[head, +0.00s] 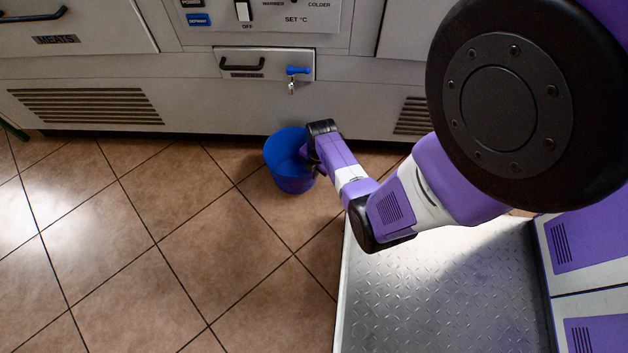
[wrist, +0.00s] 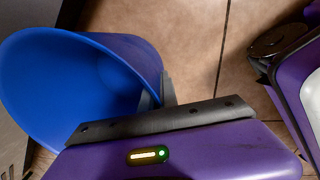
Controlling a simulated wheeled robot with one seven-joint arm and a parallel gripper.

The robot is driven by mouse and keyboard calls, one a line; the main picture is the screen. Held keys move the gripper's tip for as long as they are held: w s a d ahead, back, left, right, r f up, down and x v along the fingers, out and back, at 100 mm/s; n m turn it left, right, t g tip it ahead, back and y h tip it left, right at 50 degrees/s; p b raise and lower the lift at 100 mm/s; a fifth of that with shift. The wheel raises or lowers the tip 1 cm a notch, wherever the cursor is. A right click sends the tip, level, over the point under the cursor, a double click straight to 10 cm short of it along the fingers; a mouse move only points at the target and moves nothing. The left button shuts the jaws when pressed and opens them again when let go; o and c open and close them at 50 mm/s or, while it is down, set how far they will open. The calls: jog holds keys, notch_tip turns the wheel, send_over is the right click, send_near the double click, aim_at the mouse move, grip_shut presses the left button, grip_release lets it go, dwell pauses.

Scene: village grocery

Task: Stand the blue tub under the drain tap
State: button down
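The blue tub (head: 291,184) is in front of the grey cabinet, looks upright with its mouth up, and seems empty. I cannot tell whether it touches the floor. The drain tap (head: 297,71), with a blue lever and a metal spout, sticks out of the cabinet's low panel. In the head view it is above the tub, which stands out from the cabinet face. My gripper (head: 308,154) is at the tub's right side. In the wrist view its fingers (wrist: 158,92) close on the wall of the tub (wrist: 45,85) near the rim; the fingertips are partly hidden.
The cabinet front (head: 210,110) has vents and a handle (head: 242,64) left of the tap. Tiled floor (head: 130,240) lies clear to the left and in front of the tub. My metal base deck is at the lower right.

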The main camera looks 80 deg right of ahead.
jog(key=shift+f+b, duration=1.15)
jog(key=shift+f, duration=1.05)
jog(key=c, duration=1.6)
grip_release()
jog(key=shift+c, duration=0.2)
